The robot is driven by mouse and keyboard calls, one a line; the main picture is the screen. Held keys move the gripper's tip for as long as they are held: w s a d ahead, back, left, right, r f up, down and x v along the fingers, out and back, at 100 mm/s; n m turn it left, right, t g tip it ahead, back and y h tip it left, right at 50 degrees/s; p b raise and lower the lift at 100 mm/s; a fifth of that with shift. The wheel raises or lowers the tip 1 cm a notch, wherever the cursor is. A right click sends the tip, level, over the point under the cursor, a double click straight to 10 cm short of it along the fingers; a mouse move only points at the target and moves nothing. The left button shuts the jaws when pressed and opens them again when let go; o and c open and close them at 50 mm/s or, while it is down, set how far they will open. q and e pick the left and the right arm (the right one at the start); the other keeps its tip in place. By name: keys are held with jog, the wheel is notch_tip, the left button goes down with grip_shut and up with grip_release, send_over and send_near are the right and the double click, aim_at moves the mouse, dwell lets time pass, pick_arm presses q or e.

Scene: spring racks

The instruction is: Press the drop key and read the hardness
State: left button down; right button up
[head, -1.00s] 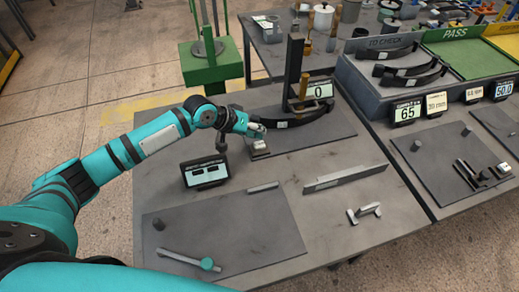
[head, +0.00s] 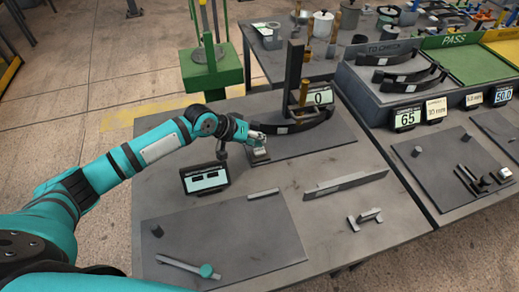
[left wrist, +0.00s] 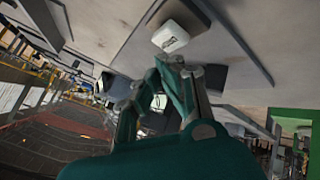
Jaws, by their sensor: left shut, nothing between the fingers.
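The drop key is a small block with a pale top (left wrist: 170,37), seen close in the left wrist view. In the head view its grey base (head: 260,156) shows just below my left gripper (head: 257,143). My left gripper is shut and empty, its fingertips close to the key; I cannot tell whether they touch it. The hardness tester's display (head: 320,97) reads 0. A dark curved spring leaf (head: 300,122) lies across the tester, below its upright post (head: 294,72). My right gripper is not in view.
A small dark-framed screen (head: 205,179) stands left of the key. A long grey bar (head: 346,184) and small metal parts (head: 364,218) lie on the table at right. The rack with the green PASS bay (head: 470,62) stands at back right.

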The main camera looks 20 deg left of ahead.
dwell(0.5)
pick_arm(q)
jog(key=shift+f, duration=0.1)
jog(key=shift+f, duration=0.3)
jog(key=shift+f, duration=0.6)
dwell(0.6)
dwell(0.3)
jog(key=shift+r+p, duration=0.8)
jog(key=shift+r, duration=0.2)
